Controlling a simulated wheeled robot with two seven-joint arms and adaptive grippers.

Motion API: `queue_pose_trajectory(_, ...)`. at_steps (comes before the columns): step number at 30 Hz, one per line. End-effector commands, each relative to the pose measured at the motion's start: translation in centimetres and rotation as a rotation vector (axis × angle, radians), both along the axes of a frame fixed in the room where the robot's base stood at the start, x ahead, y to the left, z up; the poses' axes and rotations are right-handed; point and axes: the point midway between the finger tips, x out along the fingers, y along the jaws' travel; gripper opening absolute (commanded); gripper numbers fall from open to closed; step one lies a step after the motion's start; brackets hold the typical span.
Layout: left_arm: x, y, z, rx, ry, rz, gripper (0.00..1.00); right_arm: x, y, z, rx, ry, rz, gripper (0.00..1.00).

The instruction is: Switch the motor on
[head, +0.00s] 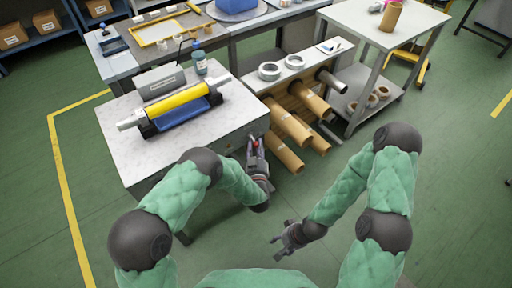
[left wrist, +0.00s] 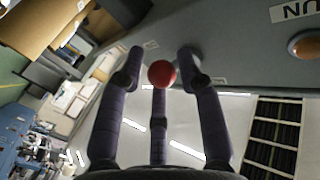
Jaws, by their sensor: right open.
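The web rewinder bench (head: 200,160) has a yellow roll (head: 180,97) over a blue part on top. A round red knob (left wrist: 162,74) sits by its grey side panel (left wrist: 235,50); a bit of red also shows at my left fingertips in the head view. My left gripper (head: 256,147) is at the bench's right side. In the left wrist view, the fingers (left wrist: 161,75) stand around the red knob, with a thin gap on the left; I cannot tell whether they grip it. My right gripper (head: 284,240) is open and empty, low over the floor.
A partly seen label (left wrist: 298,10) and an amber round button or lamp (left wrist: 305,45) are on the panel. Brown rolls (head: 290,125) lie on a rack right of the bench, below a shelf with white rings (head: 269,71). A bottle (head: 199,60) stands behind the yellow roll.

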Motion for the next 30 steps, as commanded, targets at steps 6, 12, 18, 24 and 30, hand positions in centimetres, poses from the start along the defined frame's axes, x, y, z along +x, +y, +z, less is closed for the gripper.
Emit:
queue_pose_trajectory(6, 1.28, 0.08, -0.06, 0.001, 0.001, 0.0, 0.36, 0.01, 0.0, -0.51, 0.0, 0.0, 0.0, 0.58)
queue_pose_trajectory(12, 1.38, 0.07, 0.02, 0.0, 0.001, 0.0, 0.36, 0.02, 0.0, -0.48, 0.0, 0.0, 0.0, 0.58)
queue_pose_trajectory(18, 1.37, 0.08, 0.02, 0.0, 0.001, 0.0, 0.0, 0.01, 0.0, -0.48, 0.0, 0.0, 0.0, 0.58)
queue_pose_trajectory(24, 1.34, 0.11, 0.01, -0.001, 0.004, 0.001, 0.0, 0.01, -0.01, -0.41, 0.0, 0.0, 0.0, 0.58)
queue_pose_trajectory(30, 1.26, 0.06, 0.19, -0.018, 0.029, 0.001, 0.0, 0.02, 0.0, 0.18, 0.0, 0.0, 0.0, 0.58)
